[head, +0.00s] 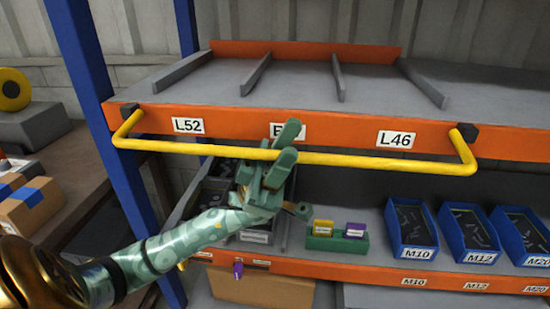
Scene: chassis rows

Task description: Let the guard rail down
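The yellow guard rail (375,161) runs across the front of the upper shelf. Its side arms meet black end blocks at the orange beam, and its long bar shows a little below the shelf labels. My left gripper (282,150) is at the middle of the bar, with a green finger crossing in front of it and rising above it. The fingers overlap the bar, but I cannot tell whether they are closed on it. The gripper hides part of the middle label. My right gripper is not in view.
The upper shelf (310,85) has dividers and empty lanes, with labels L52 and L46 on its orange beam (345,127). Below stand blue bins (411,230), a green holder (337,243) and a dark bin (215,185). A blue post (100,110) and wooden bench with boxes are at left.

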